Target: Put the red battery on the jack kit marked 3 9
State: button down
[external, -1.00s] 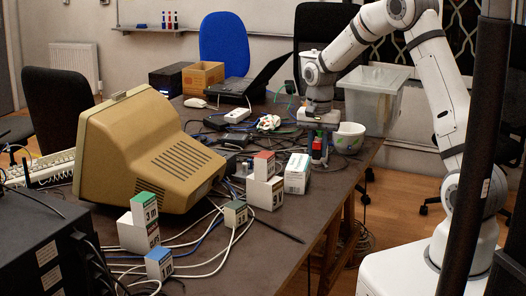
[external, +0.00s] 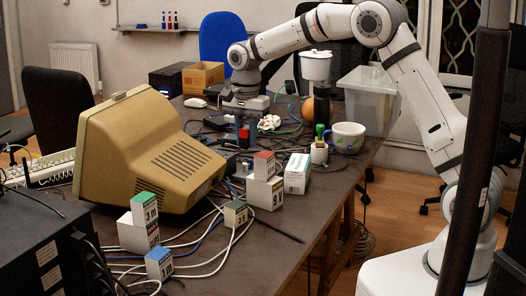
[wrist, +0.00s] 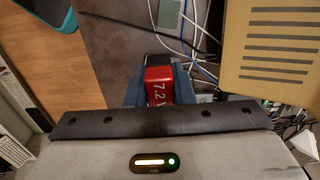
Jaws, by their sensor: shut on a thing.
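The red battery (wrist: 160,86), marked 7.2 V, is between the fingers of my gripper (wrist: 158,78) in the wrist view. My gripper (external: 243,128) is shut on it, above the cable-strewn middle of the table in the external view; the battery (external: 244,141) shows only as a small red patch. Several label-marked boxes stand nearer the camera: a green-topped one (external: 144,208) on a white one (external: 139,236), a blue-topped one (external: 159,263), a small green-topped one (external: 235,214), and a red-topped one (external: 264,165) on a white one (external: 265,194). I cannot read surely which is 3 9.
The beige monitor (external: 150,150) stands left of my gripper. A white-and-green carton (external: 297,174), a small pot with a green-handled tool (external: 319,150) and a white bowl (external: 347,138) stand to the right. Loose cables cross the table; its front right part (external: 270,250) is mostly clear.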

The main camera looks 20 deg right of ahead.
jog(key=s+a, duration=0.1)
jog(key=a, duration=0.3)
send_over(236, 204)
notch_tip(236, 204, down, 10)
jog(key=shift+f, duration=0.15)
jog(key=shift+f+p, duration=0.35)
jog(key=shift+f, duration=2)
jog(key=shift+f, duration=0.1)
jog(key=c, duration=1.3)
grip_release()
jog(key=shift+o, duration=0.2)
